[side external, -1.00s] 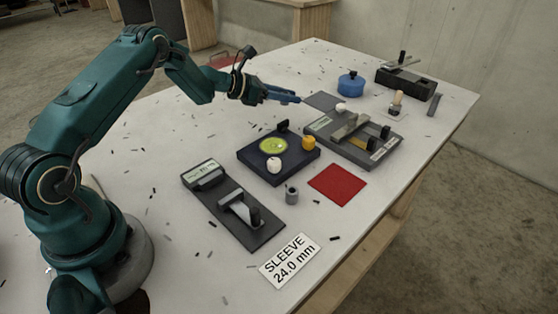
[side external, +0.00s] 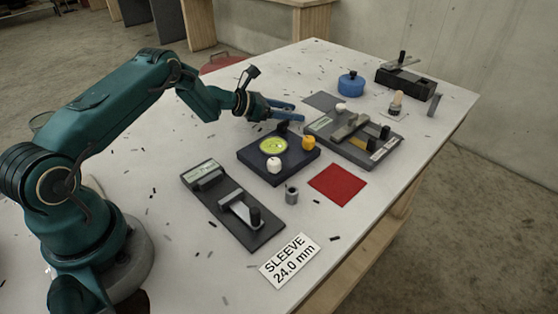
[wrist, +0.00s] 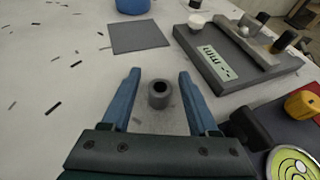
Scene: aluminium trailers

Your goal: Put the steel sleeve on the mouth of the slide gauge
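My gripper (side external: 298,111) is open behind the block with the green dial, fingers apart and pointing toward the far side. In the wrist view, a grey ring-shaped steel sleeve (wrist: 160,96) stands upright between the blue fingers of my gripper (wrist: 160,75), with a gap on both sides; it is hidden in the side view. Another small grey hollow cylinder (side external: 291,196) stands in front of the block. Two slide devices with labels are in view: a near one (side external: 262,237) and a far one (side external: 388,151), also in the wrist view (wrist: 228,78). I cannot tell which is the slide gauge.
The dial block (side external: 252,161) with white and yellow knobs is close beside my gripper. A red mat (side external: 338,184), a "SLEEVE 24.0 mm" card (side external: 289,260), a grey square (side external: 322,101) and a blue pot (side external: 351,84) lie around. Small dark scraps are scattered.

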